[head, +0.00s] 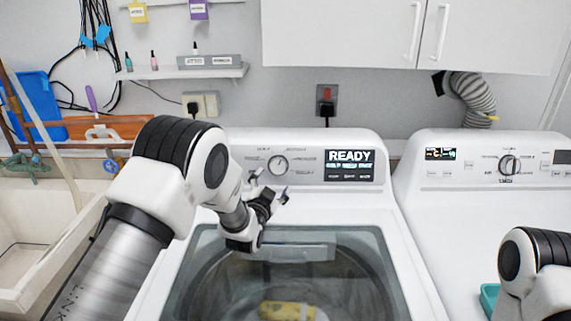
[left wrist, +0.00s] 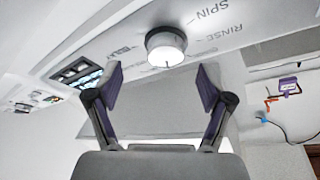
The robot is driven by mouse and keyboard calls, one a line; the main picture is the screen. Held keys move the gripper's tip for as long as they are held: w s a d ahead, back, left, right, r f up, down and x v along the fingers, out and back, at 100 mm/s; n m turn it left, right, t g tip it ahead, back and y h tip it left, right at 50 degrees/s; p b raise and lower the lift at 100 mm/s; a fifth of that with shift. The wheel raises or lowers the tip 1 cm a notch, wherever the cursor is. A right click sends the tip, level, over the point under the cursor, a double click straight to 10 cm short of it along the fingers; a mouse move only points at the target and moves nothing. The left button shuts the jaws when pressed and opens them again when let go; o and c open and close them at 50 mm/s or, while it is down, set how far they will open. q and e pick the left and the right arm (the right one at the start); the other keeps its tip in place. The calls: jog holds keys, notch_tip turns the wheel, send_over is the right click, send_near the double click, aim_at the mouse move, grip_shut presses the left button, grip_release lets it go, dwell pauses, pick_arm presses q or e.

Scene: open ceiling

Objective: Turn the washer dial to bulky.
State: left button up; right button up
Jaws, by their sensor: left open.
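The washer dial (head: 278,165) is a round knob on the control panel of the left machine. In the left wrist view the dial (left wrist: 166,46) is a pale cylinder ahead of my fingertips, between SPIN and RINSE labels on one side and a blurred word that looks like BULKY on the other. My left gripper (head: 269,183) is open in front of the panel, just below the dial. Its two purple-padded fingers (left wrist: 160,78) are spread wide with nothing between them, apart from the dial. The dial's pointer direction is unclear. My right gripper is out of frame.
The washer display (head: 349,165) reads READY. A glass lid (head: 287,285) lies below my gripper, with something yellow inside. The second machine (head: 425,215) stands right, with its own dial (head: 509,165). A sink (head: 30,250) is left; a shelf (head: 180,72) hangs above.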

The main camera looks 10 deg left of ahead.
aim_at(277, 169)
pick_arm(q)
jog(key=shift+w+a+r+p, duration=0.1)
jog(key=shift+w+r+p, duration=0.3)
jog(key=shift+r, duration=0.15)
jog(key=shift+w+a+r+p, duration=0.1)
jog(key=shift+w+r+p, duration=0.2)
jog(key=shift+r+p, duration=0.15)
jog(key=w, duration=0.2)
jog(key=w+f, duration=0.1)
jog(key=w, duration=0.1)
jog(key=shift+w+d+f, duration=0.15)
jog(key=shift+w, duration=0.25)
jog(key=shift+s+r, duration=0.25)
jog(key=shift+s, duration=0.1)
jog(key=c, duration=1.2)
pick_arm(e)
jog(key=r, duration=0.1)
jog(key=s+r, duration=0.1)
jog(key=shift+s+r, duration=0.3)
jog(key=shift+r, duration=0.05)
